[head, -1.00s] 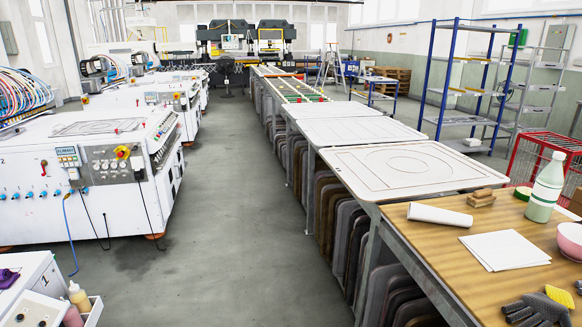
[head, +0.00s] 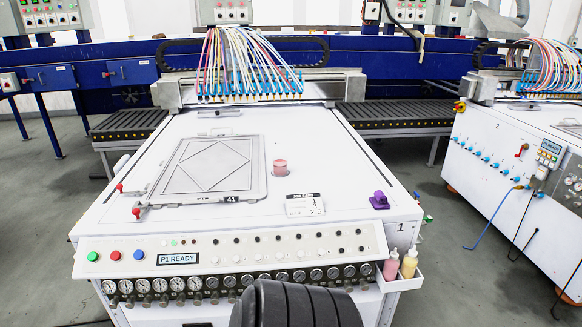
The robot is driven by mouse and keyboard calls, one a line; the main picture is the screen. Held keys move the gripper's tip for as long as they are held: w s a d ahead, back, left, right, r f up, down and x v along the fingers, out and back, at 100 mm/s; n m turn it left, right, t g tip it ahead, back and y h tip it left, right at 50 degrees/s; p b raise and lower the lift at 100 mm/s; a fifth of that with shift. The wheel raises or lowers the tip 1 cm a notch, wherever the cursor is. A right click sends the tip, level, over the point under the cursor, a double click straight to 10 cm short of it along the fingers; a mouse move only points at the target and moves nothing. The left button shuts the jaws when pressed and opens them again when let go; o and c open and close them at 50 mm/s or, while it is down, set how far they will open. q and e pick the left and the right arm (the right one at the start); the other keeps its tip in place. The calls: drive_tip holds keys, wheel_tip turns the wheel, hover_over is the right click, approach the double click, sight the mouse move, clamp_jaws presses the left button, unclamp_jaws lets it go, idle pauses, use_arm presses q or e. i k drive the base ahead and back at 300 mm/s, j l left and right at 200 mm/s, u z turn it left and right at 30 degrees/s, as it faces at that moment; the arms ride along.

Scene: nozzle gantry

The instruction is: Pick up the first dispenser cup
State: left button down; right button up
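A small pinkish-red cup (head: 280,167) stands upright on the white machine top, right of a grey framed plate. It appears to sit in or on a dark round spot; I cannot tell which. It is the only thing in view that looks like a dispenser cup.
The framed plate (head: 212,168) lies flat on machine 1 (head: 330,160), with a white card (head: 304,205) and purple object (head: 379,200) nearby. Hoses (head: 250,62) hang over the back. Gauges (head: 230,281) line the front. A side tray (head: 402,283) holds two bottles. Floor shows at right.

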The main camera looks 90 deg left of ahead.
sight(280, 166)
drive_tip(key=u, duration=2.3)
